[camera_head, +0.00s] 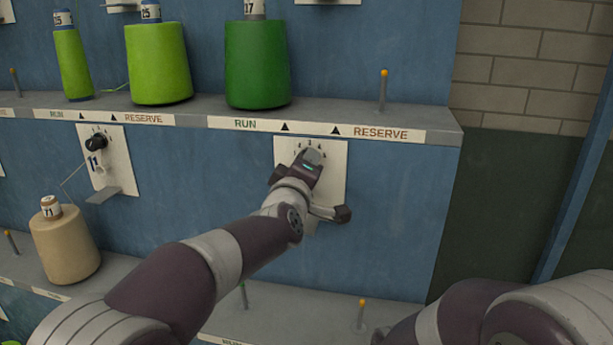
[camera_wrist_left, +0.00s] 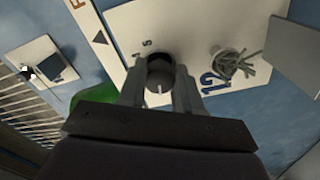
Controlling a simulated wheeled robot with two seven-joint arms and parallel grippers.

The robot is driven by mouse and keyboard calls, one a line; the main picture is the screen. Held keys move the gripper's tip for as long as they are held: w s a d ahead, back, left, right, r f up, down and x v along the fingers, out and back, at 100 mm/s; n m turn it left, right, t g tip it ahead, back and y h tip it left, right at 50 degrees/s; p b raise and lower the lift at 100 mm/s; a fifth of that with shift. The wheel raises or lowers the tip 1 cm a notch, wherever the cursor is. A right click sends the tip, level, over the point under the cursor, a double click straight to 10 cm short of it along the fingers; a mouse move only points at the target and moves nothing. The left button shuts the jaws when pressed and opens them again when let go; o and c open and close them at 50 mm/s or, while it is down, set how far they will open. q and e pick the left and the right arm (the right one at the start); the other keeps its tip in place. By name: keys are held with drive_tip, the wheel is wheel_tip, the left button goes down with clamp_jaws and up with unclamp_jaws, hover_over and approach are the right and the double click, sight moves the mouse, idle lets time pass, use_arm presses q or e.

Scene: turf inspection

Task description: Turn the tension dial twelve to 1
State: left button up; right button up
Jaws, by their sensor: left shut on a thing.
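The tension dial twelve (camera_wrist_left: 160,72) is a round dark knob with a pale pointer line, on a white plate (camera_head: 335,150). In the left wrist view the plate carries a blue 12 beside the knob and small scale figures above it. My left gripper (camera_head: 312,158) is shut on the knob, one finger on each side of it. In the head view my gripper hides the dial and part of the scale. I cannot read which figure the pointer is on. My right gripper is out of view; only part of my right arm shows at the bottom right.
A shelf with RUN and RESERVE labels (camera_head: 388,134) runs above the plate, bearing green cones (camera_head: 257,65). Plate 11 with its black dial (camera_head: 97,142) is to the left, above a tan cone (camera_head: 68,240). A grey-green tangle (camera_wrist_left: 235,65) sits on plate 12.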

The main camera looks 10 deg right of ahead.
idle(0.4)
use_arm(q)
drive_tip(key=o, duration=1)
drive_tip(key=shift+o, duration=0.2)
drive_tip(key=shift+a, duration=0.1)
drive_tip(key=b+v, duration=0.2)
drive_tip(key=v, duration=1)
drive_tip(key=shift+s+b, duration=0.3)
drive_tip(key=shift+b, duration=0.1)
